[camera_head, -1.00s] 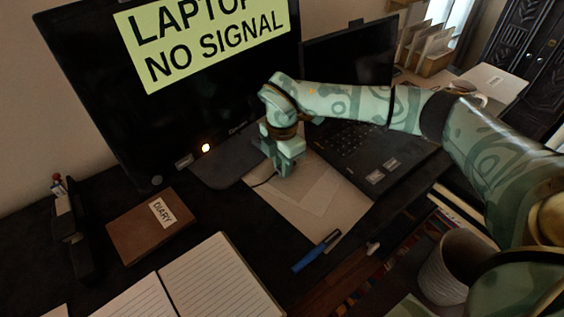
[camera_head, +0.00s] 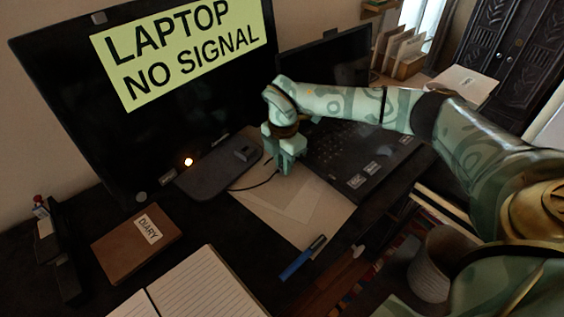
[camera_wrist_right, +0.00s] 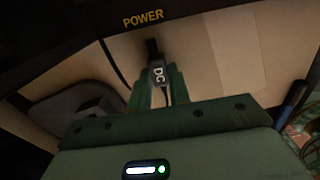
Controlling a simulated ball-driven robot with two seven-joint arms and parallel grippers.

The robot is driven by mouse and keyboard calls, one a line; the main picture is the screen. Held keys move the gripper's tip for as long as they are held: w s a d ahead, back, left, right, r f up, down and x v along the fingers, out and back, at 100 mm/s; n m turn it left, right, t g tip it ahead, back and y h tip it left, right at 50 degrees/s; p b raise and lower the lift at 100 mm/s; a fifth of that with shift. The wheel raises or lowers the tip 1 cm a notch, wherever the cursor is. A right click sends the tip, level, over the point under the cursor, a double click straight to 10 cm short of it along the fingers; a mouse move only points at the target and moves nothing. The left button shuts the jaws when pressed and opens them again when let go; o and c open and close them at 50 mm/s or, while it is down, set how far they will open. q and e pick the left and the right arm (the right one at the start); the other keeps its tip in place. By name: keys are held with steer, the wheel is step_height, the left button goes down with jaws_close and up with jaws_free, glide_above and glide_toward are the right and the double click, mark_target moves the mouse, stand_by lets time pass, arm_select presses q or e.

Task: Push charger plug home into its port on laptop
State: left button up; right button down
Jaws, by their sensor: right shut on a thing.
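The laptop (camera_head: 370,150) stands open on the desk, its dark screen (camera_head: 330,62) tilted back. My right gripper (camera_head: 287,167) is at the laptop's left side, shut on the charger plug (camera_wrist_right: 158,74). The plug carries a white "DC" label in the right wrist view, and its dark tip points towards the laptop edge (camera_wrist_right: 205,8) under the yellow "POWER" lettering. The port itself is too dark to make out, so I cannot tell whether the tip touches it. A black cable (camera_head: 258,184) trails from the plug. My left gripper is not in view.
A monitor (camera_head: 150,110) reading "LAPTOP NO SIGNAL" stands behind left on a dark base (camera_head: 205,180). Pale papers (camera_head: 290,205), a blue pen (camera_head: 300,260), a diary (camera_head: 135,240) and an open notebook (camera_head: 210,285) lie in front.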

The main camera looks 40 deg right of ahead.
stand_by(0.4)
steer(key=shift+r+p, duration=0.1)
steer(key=shift+p, duration=0.25)
stand_by(0.4)
steer(key=shift+p, duration=0.4)
stand_by(0.5)
steer(key=shift+p, duration=0.4)
steer(key=shift+w+d, duration=0.1)
steer(key=shift+d, duration=1.55)
